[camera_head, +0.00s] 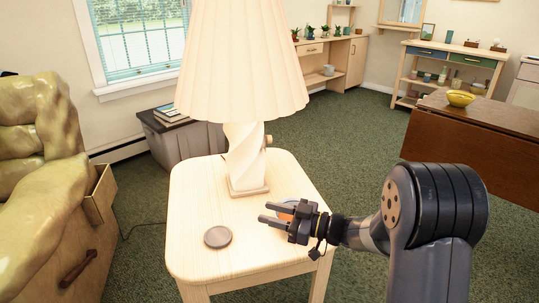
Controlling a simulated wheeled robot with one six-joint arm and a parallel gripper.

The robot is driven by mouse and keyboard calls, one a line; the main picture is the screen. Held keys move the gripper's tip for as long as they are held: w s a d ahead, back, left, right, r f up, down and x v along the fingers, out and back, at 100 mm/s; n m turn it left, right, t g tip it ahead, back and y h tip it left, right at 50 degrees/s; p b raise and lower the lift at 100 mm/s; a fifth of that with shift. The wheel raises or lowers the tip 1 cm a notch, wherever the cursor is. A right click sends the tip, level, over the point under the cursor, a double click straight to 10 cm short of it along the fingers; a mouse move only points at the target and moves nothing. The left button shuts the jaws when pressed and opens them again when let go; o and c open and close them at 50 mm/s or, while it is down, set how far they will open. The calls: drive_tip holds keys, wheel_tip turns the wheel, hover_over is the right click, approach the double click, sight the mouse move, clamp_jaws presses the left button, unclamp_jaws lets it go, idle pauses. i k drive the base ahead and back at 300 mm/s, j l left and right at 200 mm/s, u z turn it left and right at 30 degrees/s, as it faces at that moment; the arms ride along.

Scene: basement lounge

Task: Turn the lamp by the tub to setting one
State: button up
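The lamp (246,160) stands upright on a pale wooden side table (190,225), with a large cream pleated shade (240,60) and a white twisted body on a square base. A small knob-like part (269,140) shows at the right of its body, just under the shade; its setting cannot be read. The grey tub (190,142) stands on the floor behind the table, to the left of the lamp. My gripper (264,212) is over the table's right side, in front of and below the knob. Its two fingers point left, apart, with nothing seen between them.
A round brown coaster (218,237) lies on the table. An orange and pale object (286,209) is partly hidden behind my gripper. A yellowish armchair (45,170) is at left. A brown table (480,125) with a yellow bowl (460,98) is at right. Green carpet lies between.

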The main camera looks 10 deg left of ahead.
sight(268, 137)
drive_tip(key=k+u, duration=0.3)
drive_tip(key=u, duration=0.2)
drive_tip(key=k+j+u, duration=0.2)
drive_tip(key=u, duration=0.3)
drive_tip(key=i+l, duration=0.15)
drive_tip(key=l, duration=0.15)
drive_tip(key=i+l+u, duration=0.1)
drive_tip(key=l, duration=0.2)
drive_tip(key=i+l, duration=0.15)
drive_tip(key=l, duration=0.2)
drive_tip(key=i+l+u, duration=0.15)
drive_tip(key=l, duration=0.15)
drive_tip(key=i+l, duration=0.1)
drive_tip(key=l, duration=0.2)
drive_tip(key=i+l, duration=0.15)
drive_tip(key=l, duration=0.25)
drive_tip(key=i+l, duration=0.2)
drive_tip(key=l, duration=0.2)
drive_tip(key=i+l, duration=0.15)
drive_tip(key=l, duration=0.25)
drive_tip(key=i+l, duration=0.2)
drive_tip(key=l, duration=0.15)
drive_tip(key=i+l, duration=0.15)
drive_tip(key=l, duration=0.25)
drive_tip(key=i+l, duration=0.15)
drive_tip(key=l, duration=0.25)
